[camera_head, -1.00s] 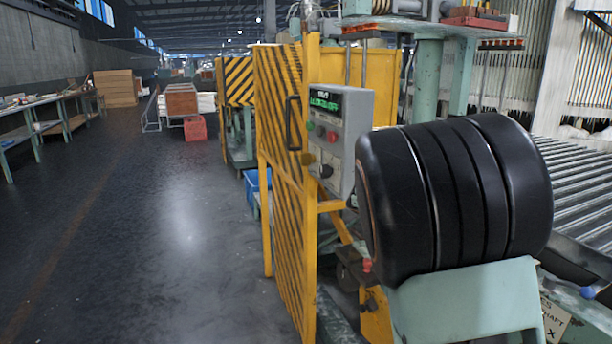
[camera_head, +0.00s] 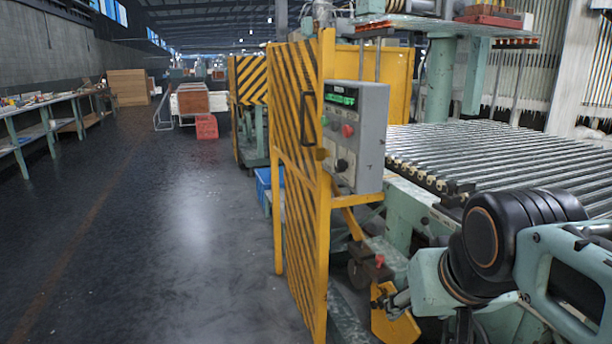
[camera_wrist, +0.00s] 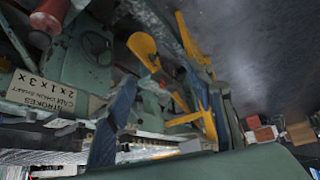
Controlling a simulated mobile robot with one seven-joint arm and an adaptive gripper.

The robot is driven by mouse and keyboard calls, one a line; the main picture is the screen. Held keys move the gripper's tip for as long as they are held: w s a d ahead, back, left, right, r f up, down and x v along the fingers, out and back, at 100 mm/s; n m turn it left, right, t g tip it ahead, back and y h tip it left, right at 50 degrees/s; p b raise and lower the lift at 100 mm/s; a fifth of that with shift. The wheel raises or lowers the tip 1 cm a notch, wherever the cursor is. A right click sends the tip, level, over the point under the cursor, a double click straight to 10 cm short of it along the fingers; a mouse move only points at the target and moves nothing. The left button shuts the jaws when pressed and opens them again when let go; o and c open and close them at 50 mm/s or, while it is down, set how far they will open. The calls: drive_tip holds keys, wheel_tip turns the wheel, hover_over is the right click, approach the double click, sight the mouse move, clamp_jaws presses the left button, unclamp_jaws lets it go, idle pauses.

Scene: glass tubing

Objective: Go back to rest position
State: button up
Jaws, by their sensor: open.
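My gripper (camera_wrist: 160,104) shows in the wrist view as two bluish fingers set well apart, with nothing visible between them. It is open and empty. In the head view my arm is folded low at the lower right, beside the machine. I cannot clearly make out the fingertips there. The grey control box (camera_head: 357,136) has a lit green display, with red and green buttons and a dark knob. It is mounted on the yellow frame, to the left of my arm and apart from it.
A yellow-and-black striped gate (camera_head: 298,150) stands left of the machine. A roller conveyor (camera_head: 490,155) lies behind my arm. A workbench (camera_head: 45,120) runs along the left wall. A red crate (camera_head: 207,127) sits farther back. The dark aisle floor (camera_head: 150,220) is clear.

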drive_tip(key=s+a+f+g, duration=0.1)
drive_tip(key=s+a+f, duration=0.4)
drive_tip(key=s, duration=0.2)
wheel_tip(320, 180, up, 28)
drive_tip(key=p, duration=2.7)
drive_tip(key=shift+w+d+f+p, duration=0.15)
drive_tip(key=shift+w+d+p, duration=0.15)
drive_tip(key=shift+w, duration=0.1)
